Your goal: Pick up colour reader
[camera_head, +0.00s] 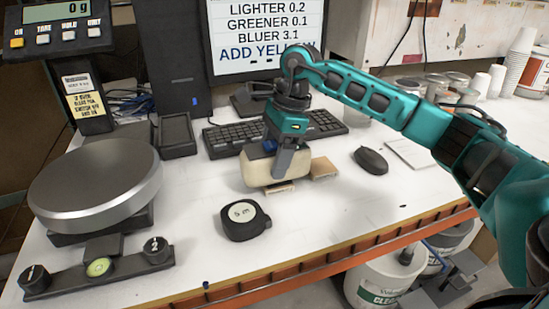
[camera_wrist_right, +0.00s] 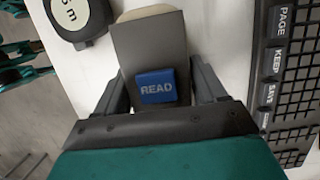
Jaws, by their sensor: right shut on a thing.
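The colour reader is a beige block with a grey top and a blue READ button. In the head view the colour reader (camera_head: 256,174) is at the middle of the desk, in front of the keyboard. My right gripper (camera_head: 283,165) comes down on it from above and is shut on it. In the right wrist view the colour reader (camera_wrist_right: 148,48) sits between the two dark fingers, its button facing the camera. I cannot tell whether its underside touches the desk. My left gripper is not in view.
A black tape measure (camera_head: 245,219) lies just in front of the reader. A keyboard (camera_head: 225,138) is behind it and a mouse (camera_head: 371,160) to the right. A round scale (camera_head: 97,182) stands at the left. The desk's front right is clear.

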